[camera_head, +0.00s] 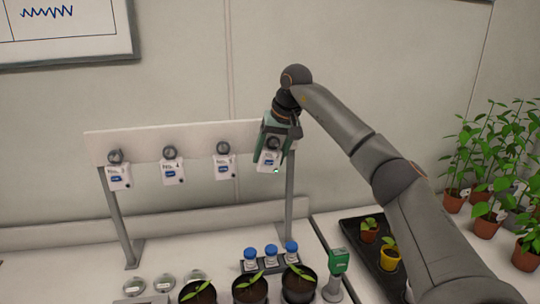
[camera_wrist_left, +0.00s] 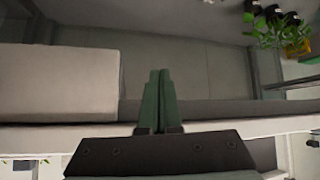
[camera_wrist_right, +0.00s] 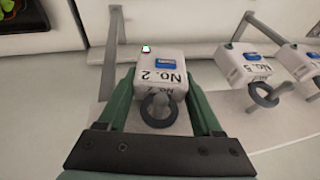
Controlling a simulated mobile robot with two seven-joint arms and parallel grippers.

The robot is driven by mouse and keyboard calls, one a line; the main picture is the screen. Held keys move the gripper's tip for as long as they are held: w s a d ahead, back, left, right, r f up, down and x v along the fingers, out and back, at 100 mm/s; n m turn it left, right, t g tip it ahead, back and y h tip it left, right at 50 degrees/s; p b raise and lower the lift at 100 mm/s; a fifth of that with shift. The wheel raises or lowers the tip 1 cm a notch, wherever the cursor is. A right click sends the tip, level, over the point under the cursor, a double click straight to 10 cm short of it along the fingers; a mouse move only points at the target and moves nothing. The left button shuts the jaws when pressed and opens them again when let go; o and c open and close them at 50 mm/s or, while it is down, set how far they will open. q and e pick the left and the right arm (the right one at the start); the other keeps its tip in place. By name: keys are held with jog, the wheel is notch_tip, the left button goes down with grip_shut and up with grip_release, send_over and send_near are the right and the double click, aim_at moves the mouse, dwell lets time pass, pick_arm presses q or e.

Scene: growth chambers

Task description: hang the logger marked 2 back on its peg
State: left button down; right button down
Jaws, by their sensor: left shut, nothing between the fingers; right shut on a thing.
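The logger marked No. 2 (camera_wrist_right: 155,63) is white with a blue patch, a small green light and a dark ring (camera_wrist_right: 158,110). My right gripper (camera_head: 271,148) is shut on it at the right end of the white peg board (camera_head: 140,143). The logger (camera_head: 268,161) also shows in the head view, partly covered by the green fingers. Its peg is hidden, and I cannot tell whether the ring is around it. My left gripper (camera_wrist_left: 158,98) is shut and empty in the left wrist view; it does not show in the head view.
Several other loggers hang along the board, such as the one (camera_head: 222,166) beside mine and one at the left end (camera_head: 118,178). Below stand blue-capped bottles (camera_head: 271,251), potted seedlings (camera_head: 250,289) and a green-headed device (camera_head: 338,262). A dark tray (camera_head: 352,241) with pots is at right.

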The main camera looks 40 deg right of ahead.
grip_release()
dwell(0.3)
jog(key=v, duration=1.2)
jog(key=shift+s+r, duration=0.15)
jog(key=shift+r, duration=0.15)
